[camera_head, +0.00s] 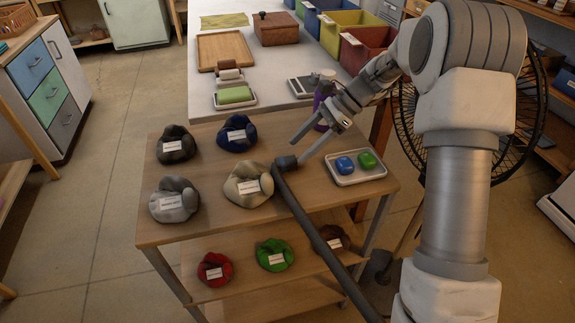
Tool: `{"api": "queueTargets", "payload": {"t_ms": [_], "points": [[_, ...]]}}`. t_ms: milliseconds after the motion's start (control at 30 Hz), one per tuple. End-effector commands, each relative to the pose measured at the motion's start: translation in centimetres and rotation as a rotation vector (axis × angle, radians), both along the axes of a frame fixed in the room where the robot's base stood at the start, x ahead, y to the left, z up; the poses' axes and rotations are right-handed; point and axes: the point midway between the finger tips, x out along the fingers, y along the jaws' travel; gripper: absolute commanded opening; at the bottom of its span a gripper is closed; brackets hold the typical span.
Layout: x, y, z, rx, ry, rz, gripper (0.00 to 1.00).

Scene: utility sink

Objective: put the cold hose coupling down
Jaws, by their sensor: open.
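A dark grey hose coupling (285,164) is at the upper end of a black hose (318,238). It appears over the top of the wooden cart (215,225), just right of a beige labelled bundle. The hose runs from it down and right, across the cart's front edge and out of the bottom of the picture. My gripper (297,152) is open, with its two fingers spread, reaching in from the right. Its lower fingertip is right beside the coupling. I cannot tell whether they touch, or whether the coupling rests on the cart top. Nothing is seen between the fingers.
A small tray (360,182) with a blue and a green piece is right of my gripper. Several labelled bundles lie on the cart's top and lower shelf. A white table (270,70) with bins, a box and boards stands behind. A black fan (408,125) is behind my arm.

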Motion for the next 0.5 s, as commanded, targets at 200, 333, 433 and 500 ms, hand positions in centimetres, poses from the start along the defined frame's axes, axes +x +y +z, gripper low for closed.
{"api": "queueTargets", "payload": {"t_ms": [200, 333, 433, 500], "points": [[-1.0, 1.8, -1.3, 0.001, 0.0, 0.003, 0.75], [-1.7, 3.2, -2.6, 0.001, 0.002, 0.003, 0.75], [-1.8, 3.8, -3.1, 0.0, 0.0, 0.001, 0.75], [-1.8, 3.9, -3.1, 0.0, -0.001, 0.001, 0.75]]}}
